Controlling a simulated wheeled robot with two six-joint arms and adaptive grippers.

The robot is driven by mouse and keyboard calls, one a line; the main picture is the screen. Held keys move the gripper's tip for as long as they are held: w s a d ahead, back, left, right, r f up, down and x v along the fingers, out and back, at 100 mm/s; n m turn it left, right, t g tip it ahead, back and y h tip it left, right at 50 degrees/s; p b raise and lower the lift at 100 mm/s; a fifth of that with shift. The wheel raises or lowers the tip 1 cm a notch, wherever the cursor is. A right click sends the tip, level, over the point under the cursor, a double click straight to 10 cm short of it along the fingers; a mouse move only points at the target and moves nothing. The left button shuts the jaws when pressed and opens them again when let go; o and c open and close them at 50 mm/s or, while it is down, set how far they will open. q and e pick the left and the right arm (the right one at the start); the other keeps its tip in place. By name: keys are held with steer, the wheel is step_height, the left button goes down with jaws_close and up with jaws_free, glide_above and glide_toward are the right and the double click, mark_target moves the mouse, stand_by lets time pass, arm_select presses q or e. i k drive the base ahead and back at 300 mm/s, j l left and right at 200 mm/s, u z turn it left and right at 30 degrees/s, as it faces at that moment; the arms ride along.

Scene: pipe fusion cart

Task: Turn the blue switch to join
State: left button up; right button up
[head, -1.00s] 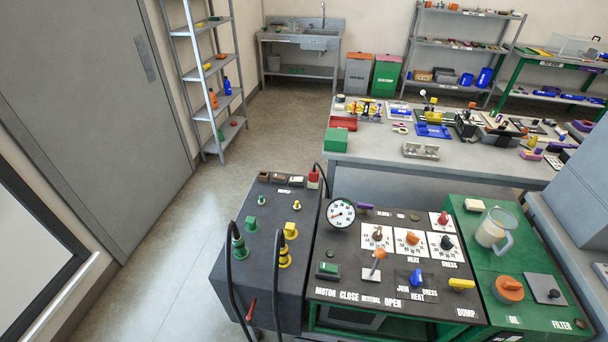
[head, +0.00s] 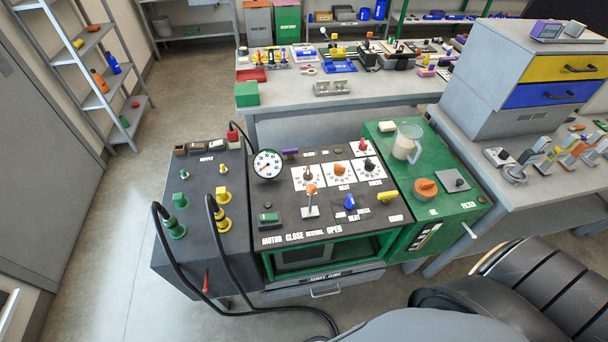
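The blue switch (head: 350,202) is a small blue knob on the black top panel (head: 290,228) of the cart, right of the orange-topped lever (head: 311,190) and left of a yellow handle (head: 388,197). White labels lie in front of it; "HEAT" and "DRESS" can be made out, but the "JOIN" label is too small to read now. Which label the knob points at cannot be told. Neither of my grippers is in view. Nothing touches the switch.
A pressure gauge (head: 267,164) stands at the panel's back left. Black hoses (head: 176,270) loop from the cart's left side. A jug (head: 407,142) stands on the green right section. Floor left of the cart is clear.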

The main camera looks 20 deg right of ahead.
mark_target(350, 203)
steer(key=z, duration=1.25)
